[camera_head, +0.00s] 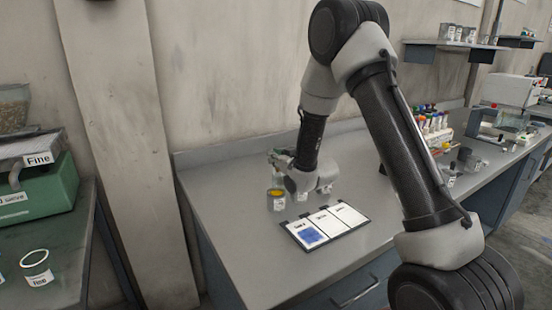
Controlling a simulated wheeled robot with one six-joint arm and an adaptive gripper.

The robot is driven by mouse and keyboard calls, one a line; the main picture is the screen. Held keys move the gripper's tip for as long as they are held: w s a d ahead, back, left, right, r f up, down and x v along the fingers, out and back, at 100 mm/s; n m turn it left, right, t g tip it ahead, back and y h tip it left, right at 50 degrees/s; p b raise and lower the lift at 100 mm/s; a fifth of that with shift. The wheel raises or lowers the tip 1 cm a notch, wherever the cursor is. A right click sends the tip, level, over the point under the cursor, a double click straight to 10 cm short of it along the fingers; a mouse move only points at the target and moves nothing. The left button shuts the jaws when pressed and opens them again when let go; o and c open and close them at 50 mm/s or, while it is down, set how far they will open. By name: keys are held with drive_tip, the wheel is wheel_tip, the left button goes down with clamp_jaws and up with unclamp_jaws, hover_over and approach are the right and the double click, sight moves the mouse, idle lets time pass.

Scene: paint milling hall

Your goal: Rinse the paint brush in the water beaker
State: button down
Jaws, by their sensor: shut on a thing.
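My gripper (281,161) is low over the back left of the grey bench, behind the small jars. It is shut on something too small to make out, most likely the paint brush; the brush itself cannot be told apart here. A jar with yellow-orange contents (276,201) stands just in front of the gripper. I cannot tell which vessel is the water beaker. A three-panel board (325,225) lies in front, with a blue painted patch (312,235) on its left panel.
The grey bench (235,235) is clear to the left and front. A wall rises behind the bench. A separate left bench holds a green machine (40,190) and a "Fine" container (37,268).

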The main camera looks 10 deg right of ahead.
drive_tip(key=shift+w, duration=0.1)
drive_tip(key=shift+r, duration=4.25)
drive_tip(key=shift+r, duration=0.1)
wheel_tip(320, 180, up, 3)
drive_tip(key=shift+f, duration=0.1)
